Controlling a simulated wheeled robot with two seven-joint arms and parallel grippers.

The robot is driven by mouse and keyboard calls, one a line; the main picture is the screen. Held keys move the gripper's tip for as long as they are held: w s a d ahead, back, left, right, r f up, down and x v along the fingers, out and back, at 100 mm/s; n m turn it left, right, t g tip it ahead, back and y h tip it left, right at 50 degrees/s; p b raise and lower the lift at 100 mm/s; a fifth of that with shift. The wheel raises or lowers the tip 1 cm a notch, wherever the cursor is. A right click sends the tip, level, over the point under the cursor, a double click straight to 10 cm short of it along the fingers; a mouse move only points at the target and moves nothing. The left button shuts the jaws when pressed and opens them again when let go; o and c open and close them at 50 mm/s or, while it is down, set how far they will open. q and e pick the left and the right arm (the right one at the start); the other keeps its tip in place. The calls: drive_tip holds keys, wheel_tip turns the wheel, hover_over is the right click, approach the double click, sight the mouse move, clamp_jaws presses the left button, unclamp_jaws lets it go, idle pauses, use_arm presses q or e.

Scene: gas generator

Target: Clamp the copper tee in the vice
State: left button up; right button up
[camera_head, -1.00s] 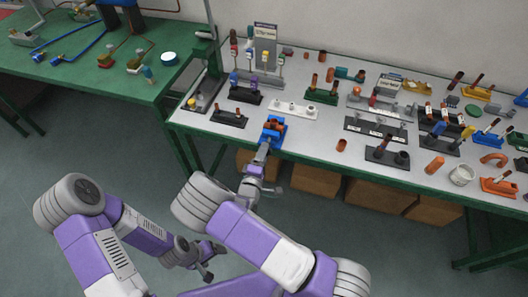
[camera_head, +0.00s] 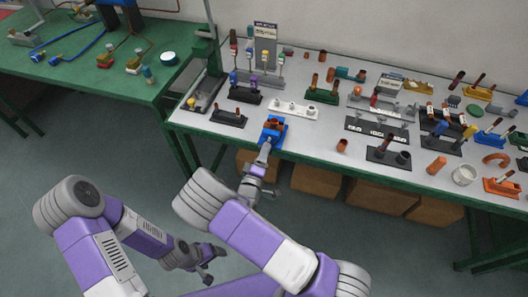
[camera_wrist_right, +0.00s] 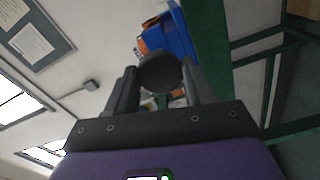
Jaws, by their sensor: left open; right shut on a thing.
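The blue vice (camera_head: 266,140) stands at the front edge of the white-topped bench. The copper tee (camera_head: 273,126) shows as a copper-brown shape between the vice jaws; whether it is tightly clamped I cannot tell. My right gripper (camera_head: 265,152) reaches the front of the vice from below. In the right wrist view, its fingers are shut on a dark round knob (camera_wrist_right: 161,74), with the blue vice body (camera_wrist_right: 178,35) just beyond. The knob hides part of the vice and tee there. My left gripper (camera_head: 212,264) is open and empty, low over the floor, away from the bench.
A black fixture (camera_head: 228,118) and a white block (camera_head: 288,108) stand behind and beside the vice. A copper fitting (camera_head: 342,145) and a dark stand (camera_head: 388,155) are to its right. Brown boxes (camera_head: 316,180) lie under the bench. A green table (camera_head: 100,85) stands at the left.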

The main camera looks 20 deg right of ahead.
drive_tip(key=shift+m+b, duration=0.7)
drive_tip(key=shift+m, duration=0.7)
drive_tip(key=o, duration=1.2)
drive_tip(key=v, duration=0.7)
drive_tip(key=shift+p, duration=0.3)
